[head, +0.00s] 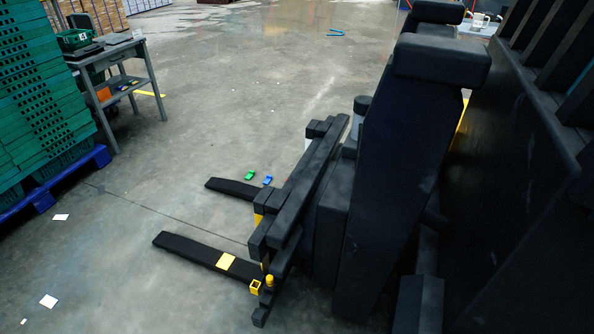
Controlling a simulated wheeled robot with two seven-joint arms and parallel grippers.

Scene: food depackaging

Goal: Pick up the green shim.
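A small green shim (249,175) shows in the head view, close to the far side of a black fork (230,187) of a dark forklift-like machine. I cannot tell for sure whether it lies on the floor or touches the fork. A similar small blue piece (268,180) lies just to its right, a small gap apart. Neither of my grippers shows in this view, and nothing is seen touching the green shim.
The black machine (405,160) fills the right side. A second fork (195,250) with a yellow patch lies nearer. Stacked green crates (40,100) on a blue pallet (75,170) and a grey table (137,82) stand at left. The concrete floor between is mostly clear.

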